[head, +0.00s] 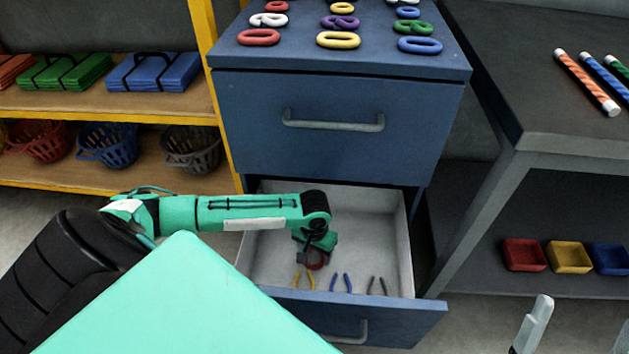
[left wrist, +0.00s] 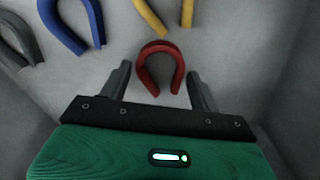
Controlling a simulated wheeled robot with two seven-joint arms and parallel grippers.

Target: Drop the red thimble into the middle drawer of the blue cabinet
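The blue cabinet (head: 300,98) stands in front of me, its top drawer shut. The drawer below it (head: 425,311) is pulled open and shows a pale grey inside; anything lower is hidden. My left gripper (head: 314,257) reaches down into this open drawer. The red thimble (head: 317,264) is just under it. In the left wrist view the red thimble (left wrist: 145,69) sits between the fingertips of the left gripper (left wrist: 159,80), with a gap on each side. I cannot tell whether it rests on the drawer floor. A pale finger of my right gripper (head: 532,325) shows at the lower right.
Yellow, blue and grey plier-like tools (head: 342,284) lie near the drawer's front. Several coloured rings (head: 338,39) lie on the cabinet top. A shelf with baskets (head: 108,145) stands left. A grey table (head: 520,100) stands right, with small bins (head: 570,257) below.

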